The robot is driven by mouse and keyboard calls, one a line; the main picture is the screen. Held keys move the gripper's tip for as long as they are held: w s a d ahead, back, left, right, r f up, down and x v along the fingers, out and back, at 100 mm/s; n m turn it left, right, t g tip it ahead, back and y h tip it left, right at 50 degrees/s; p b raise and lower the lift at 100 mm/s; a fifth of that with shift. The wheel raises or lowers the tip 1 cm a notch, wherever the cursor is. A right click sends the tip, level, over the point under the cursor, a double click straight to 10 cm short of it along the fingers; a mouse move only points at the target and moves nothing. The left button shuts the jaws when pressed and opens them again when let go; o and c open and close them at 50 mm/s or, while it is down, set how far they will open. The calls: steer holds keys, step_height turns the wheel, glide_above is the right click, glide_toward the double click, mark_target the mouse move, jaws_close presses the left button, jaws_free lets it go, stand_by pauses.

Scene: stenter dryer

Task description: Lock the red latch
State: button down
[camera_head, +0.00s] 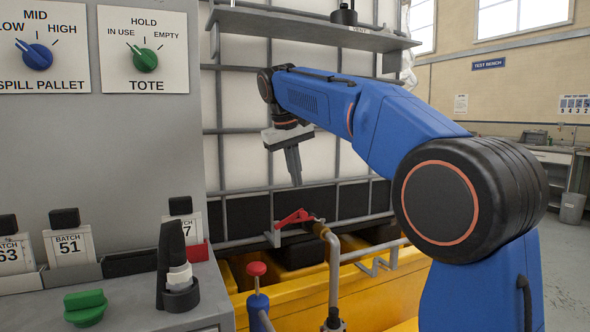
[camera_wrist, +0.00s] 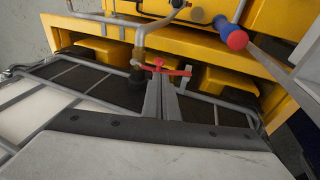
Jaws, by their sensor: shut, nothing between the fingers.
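The red latch (camera_head: 294,218) is a small red lever on the tote's lower front, beside a bent pipe. It also shows in the wrist view (camera_wrist: 172,71), reaching sideways from the pipe. My gripper (camera_head: 296,182) points down just above the latch in the head view, apart from it as far as I can see. In the wrist view my gripper's fingers (camera_wrist: 161,80) are together and empty, their tips close to the red lever. Whether they touch it is not clear there.
A yellow spill pallet (camera_head: 375,300) lies below the tote, with a bent pipe (camera_head: 333,270) rising in front. A red knob (camera_head: 257,269) stands on a blue post at left. A grey console (camera_head: 130,180) with dials fills the left. A shelf (camera_head: 310,28) overhangs above.

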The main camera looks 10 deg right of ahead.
steer(key=x, duration=0.9)
steer(key=shift+f, duration=0.15)
steer(key=shift+d, duration=0.1)
steer(key=shift+w+d+f+y, duration=0.1)
steer(key=shift+d+f+y, duration=0.25)
steer(key=shift+d+y, duration=0.2)
steer(key=shift+w+d+f+g+y, duration=0.1)
steer(key=shift+d+f+g+y, duration=0.1)
steer(key=shift+d+f+y, duration=0.35)
steer(key=shift+w+d+f+g+y, duration=0.1)
steer(key=shift+d+f+g+y, duration=0.15)
steer(key=shift+f+y, duration=0.55)
steer(key=shift+r, duration=0.15)
step_height(320, 180, up, 18)
glide_above(305, 212)
steer(key=s+d, duration=0.3)
steer(key=shift+d+r, duration=0.1)
steer(key=shift+r, duration=0.05)
